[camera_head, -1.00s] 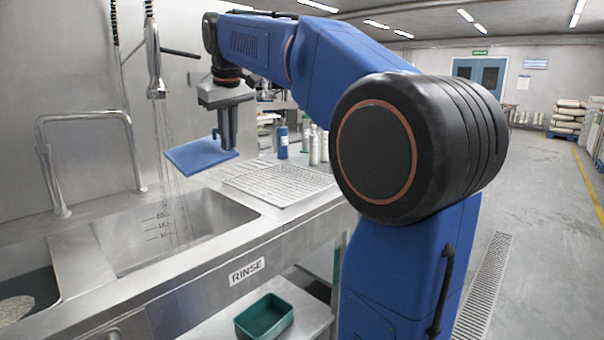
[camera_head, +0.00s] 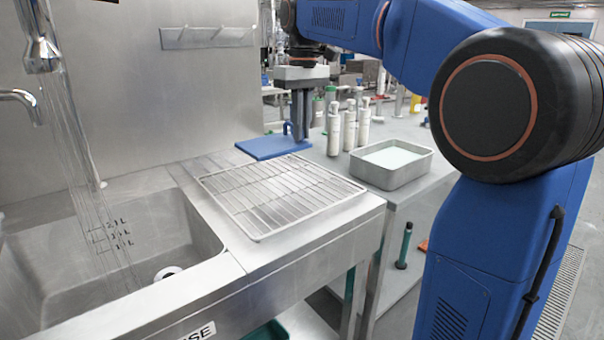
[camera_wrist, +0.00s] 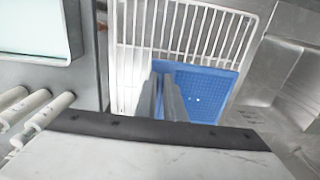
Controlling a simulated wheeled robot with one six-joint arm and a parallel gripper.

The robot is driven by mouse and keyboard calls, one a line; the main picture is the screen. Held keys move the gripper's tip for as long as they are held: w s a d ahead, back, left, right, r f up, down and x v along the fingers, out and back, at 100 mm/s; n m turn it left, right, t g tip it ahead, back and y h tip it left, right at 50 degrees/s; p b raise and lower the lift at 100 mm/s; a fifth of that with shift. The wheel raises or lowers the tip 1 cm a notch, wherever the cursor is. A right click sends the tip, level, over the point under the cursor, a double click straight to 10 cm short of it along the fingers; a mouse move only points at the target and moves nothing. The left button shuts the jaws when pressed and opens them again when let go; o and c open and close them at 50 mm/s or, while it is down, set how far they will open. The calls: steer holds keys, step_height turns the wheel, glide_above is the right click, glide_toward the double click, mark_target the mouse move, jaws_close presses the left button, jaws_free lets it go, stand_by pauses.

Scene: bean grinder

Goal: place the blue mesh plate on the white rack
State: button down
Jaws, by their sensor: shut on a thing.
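The blue mesh plate (camera_head: 272,147) is flat and level in my gripper (camera_head: 301,134), beyond the far edge of the white rack in the head view. My gripper is shut on the plate's upright handle. In the wrist view the blue mesh plate (camera_wrist: 210,92) lies below the fingers (camera_wrist: 172,100) and covers part of the white rack (camera_wrist: 180,30). The white wire rack (camera_head: 280,192) lies on the steel counter to the right of the sink, with nothing on it. I cannot tell how high the plate is above the counter.
The steel sink (camera_head: 190,235) with running water is left of the rack. A metal tray of pale liquid (camera_head: 392,165) stands right of the rack. Several white bottles (camera_head: 350,130) stand behind it. A hook rail (camera_head: 207,36) is on the back wall.

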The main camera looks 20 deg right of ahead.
mark_target(304, 141)
steer(key=f, duration=0.5)
steer(key=shift+w+d+f, duration=0.1)
steer(key=shift+d+f, duration=0.05)
steer(key=shift+d, duration=0.25)
steer(key=shift+f, duration=2.4)
steer(key=c, duration=1.9)
jaws_free()
steer(key=shift+f, duration=0.1)
steer(key=shift+o, duration=0.2)
step_height(304, 141, up, 12)
steer(key=shift+r, duration=0.15)
